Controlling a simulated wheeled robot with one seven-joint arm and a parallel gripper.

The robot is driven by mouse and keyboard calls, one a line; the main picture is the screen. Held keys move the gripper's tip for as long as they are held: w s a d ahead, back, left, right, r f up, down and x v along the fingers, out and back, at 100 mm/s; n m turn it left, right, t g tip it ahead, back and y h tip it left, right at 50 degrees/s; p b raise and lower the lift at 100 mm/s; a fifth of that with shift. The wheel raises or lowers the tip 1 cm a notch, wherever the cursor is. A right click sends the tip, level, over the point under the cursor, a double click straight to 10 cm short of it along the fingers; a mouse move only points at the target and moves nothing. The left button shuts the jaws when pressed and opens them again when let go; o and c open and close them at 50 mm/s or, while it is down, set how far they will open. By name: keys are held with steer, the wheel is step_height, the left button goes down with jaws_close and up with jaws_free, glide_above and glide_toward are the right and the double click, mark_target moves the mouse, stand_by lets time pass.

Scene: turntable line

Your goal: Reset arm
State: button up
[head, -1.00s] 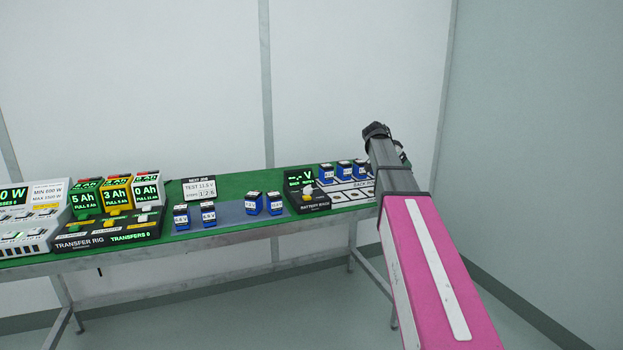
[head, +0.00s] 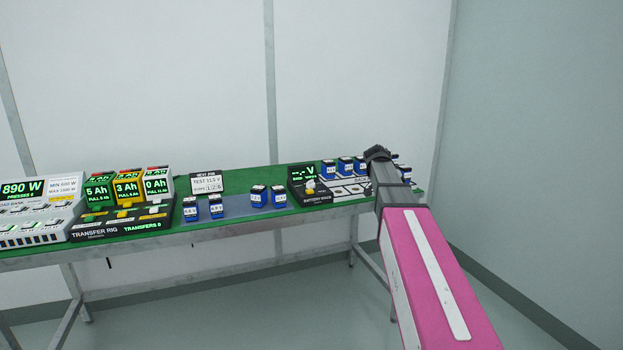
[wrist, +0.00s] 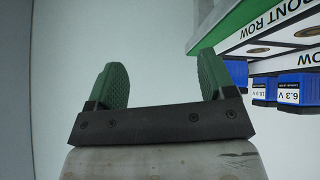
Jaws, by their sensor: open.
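My arm reaches forward on the right of the head view, its dark end over the right end of the green bench (head: 240,182). My gripper (wrist: 160,85) shows in the wrist view with two green finger pads spread wide. It is open, with nothing between the pads. To the right in that view are the bench edge, a white board marked FRONT ROW (wrist: 270,42) and blue batteries (wrist: 297,90), one labelled 6.3 V. They are apart from the fingers. In the head view the fingers cannot be made out.
A battery gauge (head: 310,190) stands left of my arm, with blue batteries (head: 345,165) behind. Several batteries (head: 258,196) stand mid-bench. A transfer rig (head: 120,222), coloured packs and an 890 W load unit (head: 35,212) are at left. Floor in front is clear.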

steer(key=s+a+f+n+g+y, duration=0.1)
steer(key=s+a+f+n+y, duration=0.2)
steer(key=s+f, duration=1.1)
steer(key=s+a+f+n+g+y, duration=0.1)
steer(key=s+a+f+n+y, duration=0.3)
steer(key=s+a+f+n, duration=0.4)
steer(key=s+a+f, duration=0.2)
steer(key=s+f, duration=0.3)
steer(key=f, duration=0.3)
steer(key=shift+s+f+g, duration=0.2)
steer(key=shift+s+g, duration=0.15)
steer(key=shift+g, duration=0.05)
